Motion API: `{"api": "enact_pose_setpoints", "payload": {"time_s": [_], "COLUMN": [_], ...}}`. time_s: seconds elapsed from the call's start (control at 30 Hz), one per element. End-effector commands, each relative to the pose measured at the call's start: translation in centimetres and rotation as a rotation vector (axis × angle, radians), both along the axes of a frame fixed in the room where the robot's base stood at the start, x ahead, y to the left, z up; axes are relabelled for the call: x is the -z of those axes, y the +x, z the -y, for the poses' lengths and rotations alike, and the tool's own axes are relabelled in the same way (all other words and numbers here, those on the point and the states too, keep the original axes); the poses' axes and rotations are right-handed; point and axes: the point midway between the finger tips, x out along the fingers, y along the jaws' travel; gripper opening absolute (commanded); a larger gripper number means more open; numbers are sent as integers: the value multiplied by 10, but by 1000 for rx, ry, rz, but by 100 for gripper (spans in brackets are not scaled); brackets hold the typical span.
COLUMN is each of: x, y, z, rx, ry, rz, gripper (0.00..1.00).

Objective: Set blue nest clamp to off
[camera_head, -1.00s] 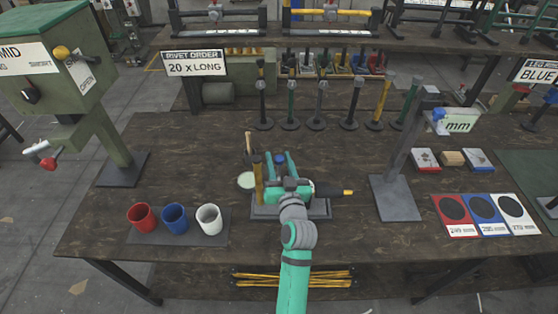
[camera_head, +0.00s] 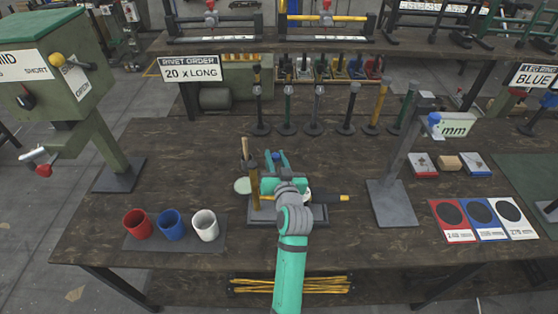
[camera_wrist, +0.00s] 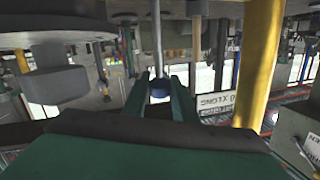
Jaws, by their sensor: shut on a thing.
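In the head view a small blue part (camera_head: 276,156) shows at the fingertips, above the dark press base (camera_head: 318,214). My teal gripper (camera_head: 276,160) reaches over that base.
A yellow post (camera_head: 254,187) stands just left of my gripper, with a wooden-handled tool behind it. Red, blue and white cups (camera_head: 171,225) stand front left. A grey gauge stand (camera_head: 392,203) is to the right.

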Motion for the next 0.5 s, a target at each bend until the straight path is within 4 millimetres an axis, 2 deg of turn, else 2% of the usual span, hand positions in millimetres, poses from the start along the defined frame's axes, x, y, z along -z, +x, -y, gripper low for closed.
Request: {"api": "enact_pose_setpoints", "payload": {"time_s": [0.13, 0.17, 0.2, 0.23, 0.5], "x": [0, 0, 0, 0, 0], "y": [0, 0, 0, 0, -1], "z": [-1, -1, -2, -2, -1], "rx": [-1, -2, -2, -3, -2], "ry": [-1, 0, 0, 0, 0], "rz": [1, 2, 2, 2, 2], "gripper": [0, 30, 39, 44, 44]}}
